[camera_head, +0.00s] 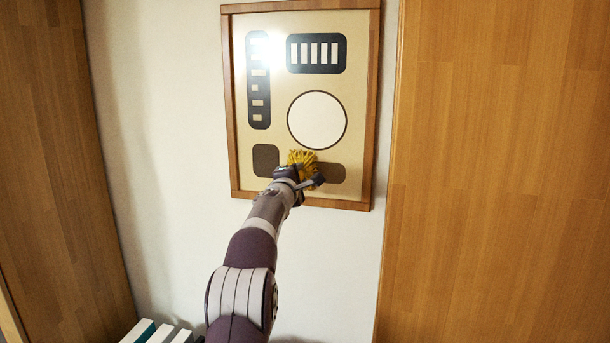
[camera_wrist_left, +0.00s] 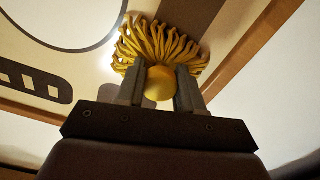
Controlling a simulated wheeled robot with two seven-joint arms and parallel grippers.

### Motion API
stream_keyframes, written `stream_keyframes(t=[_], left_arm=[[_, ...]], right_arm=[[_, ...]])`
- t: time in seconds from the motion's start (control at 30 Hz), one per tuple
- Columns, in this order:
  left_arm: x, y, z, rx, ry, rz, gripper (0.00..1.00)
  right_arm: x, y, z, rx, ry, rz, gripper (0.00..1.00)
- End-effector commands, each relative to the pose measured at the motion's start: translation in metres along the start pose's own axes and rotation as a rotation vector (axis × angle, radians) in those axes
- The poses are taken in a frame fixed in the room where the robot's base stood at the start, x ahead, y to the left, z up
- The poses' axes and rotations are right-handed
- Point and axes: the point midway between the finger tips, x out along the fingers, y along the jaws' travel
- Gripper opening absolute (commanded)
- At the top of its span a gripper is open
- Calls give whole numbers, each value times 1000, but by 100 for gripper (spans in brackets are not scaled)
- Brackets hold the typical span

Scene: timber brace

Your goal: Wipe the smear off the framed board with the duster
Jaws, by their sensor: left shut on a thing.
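The framed board (camera_head: 272,105) hangs on the white wall in a wooden frame and carries dark panels, a white circle and brown patches. My left gripper (camera_head: 301,181) is at its lower part, below the circle. It is shut on the yellow duster (camera_head: 301,158), whose strands lie over or just in front of the board near the brown patch (camera_head: 329,173) at lower right. In the left wrist view the gripper (camera_wrist_left: 160,88) pinches the duster's round yellow end, and the strands (camera_wrist_left: 160,45) fan out towards the board. I cannot make out a distinct smear.
Wooden panels stand on the left (camera_head: 55,150) and right (camera_head: 500,160) of the white wall (camera_head: 160,130). White and teal block-like things (camera_head: 150,333) are at the bottom left. The wall around the frame is clear.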

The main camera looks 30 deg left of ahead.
Motion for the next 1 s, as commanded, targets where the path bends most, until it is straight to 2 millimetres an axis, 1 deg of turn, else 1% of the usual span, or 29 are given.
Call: stream_keyframes(t=[0.2, 0.47, 0.7, 0.8, 1.0], left_arm=[[-1, 7, -24, -2, 5, -1, 12], [-2, 10, -38, -2, 3, 0, 12], [-3, 17, -62, -1, 2, -1, 12], [-3, 16, -66, -2, 1, -1, 12], [-4, 15, -65, -1, 1, 0, 12]], right_arm=[[-8, 0, -1, 0, 0, 0, 0], [-12, 0, -1, 0, 0, 0, 0], [-21, 0, -3, 0, 0, 0, 0], [-21, 0, -2, 0, 0, 0, 0], [-18, 0, -2, 0, 0, 0, 0]])
